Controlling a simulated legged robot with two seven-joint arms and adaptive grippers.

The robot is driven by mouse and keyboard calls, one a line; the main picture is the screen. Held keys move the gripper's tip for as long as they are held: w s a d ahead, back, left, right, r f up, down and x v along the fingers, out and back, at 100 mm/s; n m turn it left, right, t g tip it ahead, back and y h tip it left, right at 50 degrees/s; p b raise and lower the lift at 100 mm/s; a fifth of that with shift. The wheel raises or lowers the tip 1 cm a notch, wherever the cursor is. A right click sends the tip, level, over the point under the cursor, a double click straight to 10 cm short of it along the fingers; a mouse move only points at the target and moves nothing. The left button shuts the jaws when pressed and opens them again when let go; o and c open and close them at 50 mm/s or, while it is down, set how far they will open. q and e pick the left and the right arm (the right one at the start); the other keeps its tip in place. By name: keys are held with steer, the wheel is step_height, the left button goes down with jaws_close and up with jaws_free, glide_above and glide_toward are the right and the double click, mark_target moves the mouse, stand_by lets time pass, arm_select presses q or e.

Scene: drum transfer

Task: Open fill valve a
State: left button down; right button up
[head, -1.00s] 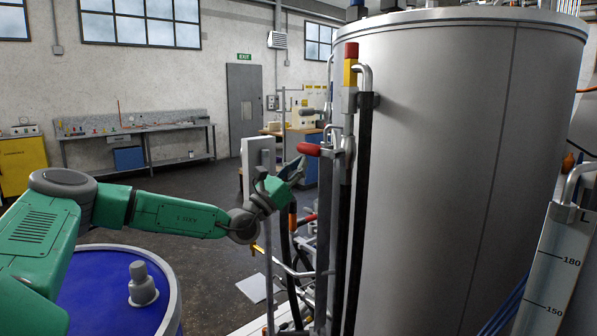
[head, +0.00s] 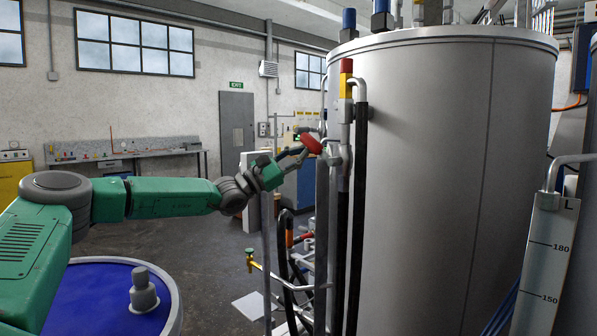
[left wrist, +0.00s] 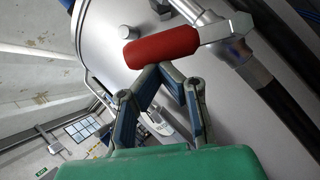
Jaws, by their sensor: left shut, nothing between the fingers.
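A valve with a red lever handle (head: 312,144) sits on the pipework at the left side of the big grey tank (head: 430,180). No label on it can be read. The lever tilts, its free end up and to the left in the head view. My left gripper (head: 302,152) is shut and empty, its tips at the lever's underside. In the left wrist view the shut fingertips (left wrist: 160,68) meet at the lower edge of the red handle (left wrist: 160,47) and seem to touch it. The handle is not between the fingers. My right gripper is not in view.
Vertical pipes and black hoses (head: 344,230) run close beside the valve. A red and yellow fitting (head: 346,80) stands above it. A lower brass valve (head: 250,258) sticks out left. A blue drum (head: 110,300) stands below my left arm. A workbench (head: 125,157) is far behind.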

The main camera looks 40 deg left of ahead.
mark_target(308, 135)
arm_select(q)
steer(key=m, duration=0.1)
steer(key=r+m+g+h, duration=0.1)
steer(key=d+r+m+g, duration=0.1)
steer(key=m, duration=0.1)
steer(key=shift+r+h, duration=0.25)
steer(key=shift+h, duration=0.05)
steer(key=m+g, duration=0.1)
steer(key=d+r+m+g+p, duration=0.1)
steer(key=m, duration=0.1)
steer(key=r+m, duration=0.1)
steer(key=shift+d+r+g+p, duration=0.1)
steer(key=shift+d+g+p, duration=0.2)
steer(key=shift+d+g, duration=0.1)
steer(key=d+m, duration=0.1)
steer(key=r+m+g, duration=0.1)
steer(key=d+m, duration=0.1)
steer(key=shift+s+d+r+m+g+p, duration=0.2)
steer(key=shift+d+m+g+p, duration=0.1)
steer(key=shift+d+g+p, duration=0.1)
steer(key=shift+r, duration=0.1)
